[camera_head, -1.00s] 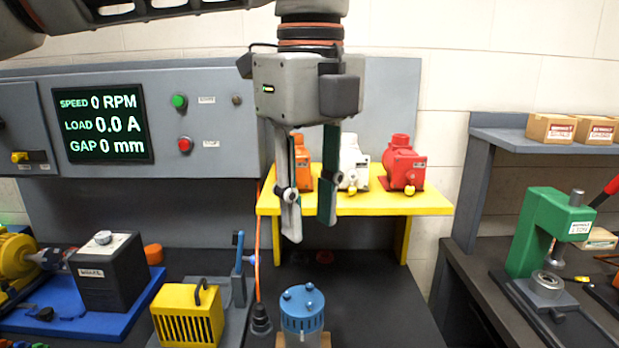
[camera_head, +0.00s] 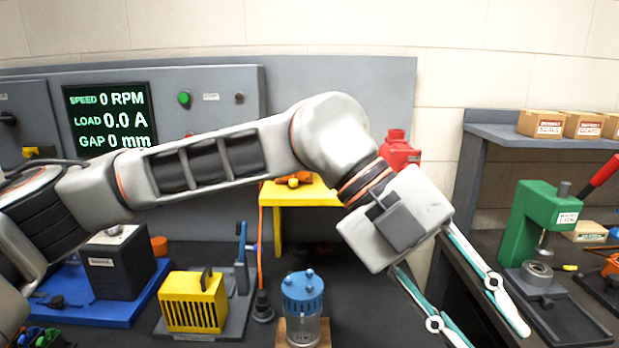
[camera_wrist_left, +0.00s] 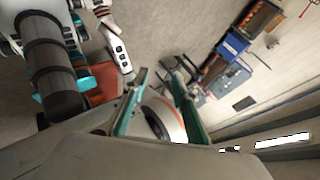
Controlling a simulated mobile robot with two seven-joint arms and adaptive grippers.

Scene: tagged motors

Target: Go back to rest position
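My left arm reaches in from the left across the head view. Its gripper (camera_head: 495,338) points down to the right, in front of the dark right-hand bench. Its two fingers are spread apart with nothing between them. In the left wrist view the fingers (camera_wrist_left: 160,80) also stand apart, with parts of my own body around them. My right gripper does not show clearly in either view.
A blue-topped motor (camera_head: 302,300) stands on the main bench, with a yellow slotted block (camera_head: 194,302) and a black box (camera_head: 118,262) to its left. A green press (camera_head: 537,220) stands on the right bench, close to the left gripper. Cardboard boxes (camera_head: 546,123) sit above.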

